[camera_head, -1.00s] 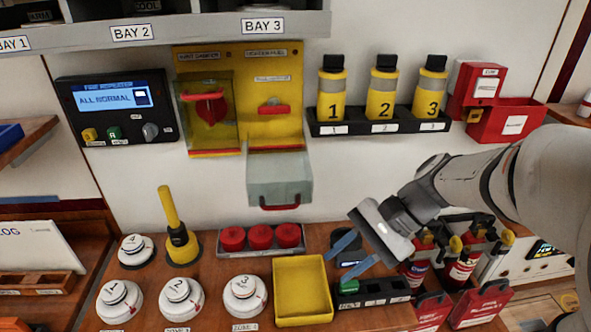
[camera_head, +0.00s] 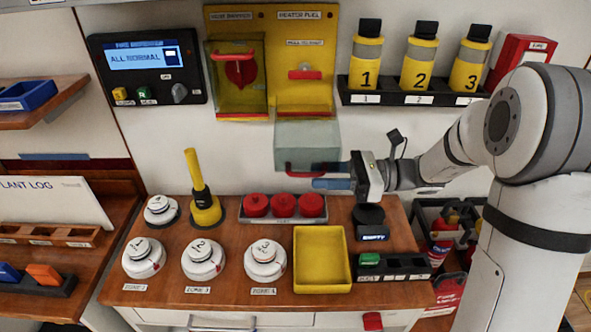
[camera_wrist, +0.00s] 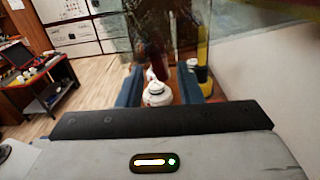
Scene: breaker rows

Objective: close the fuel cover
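The fuel cover (camera_head: 308,146) is a clear, greyish flap hanging open below the yellow heater fuel panel (camera_head: 304,100). It has a red handle (camera_head: 296,169) along its lower edge. My gripper (camera_head: 318,176) reaches in from the right at the handle's right end. In the wrist view its two blue fingers (camera_wrist: 159,90) stand apart, and the clear pane (camera_wrist: 190,35) rises beyond them. A dark reddish shape, possibly the handle, shows between the fingers. I cannot tell whether the fingers touch it. The red switch (camera_head: 305,74) on the panel is uncovered.
A second cover (camera_head: 238,90) stands over a red knob left of the fuel panel. Numbered yellow bottles (camera_head: 419,62) sit in a rack at the upper right. Red caps in a tray (camera_head: 284,218), a yellow bin (camera_head: 321,286) and white detectors (camera_head: 204,258) stand on the table below.

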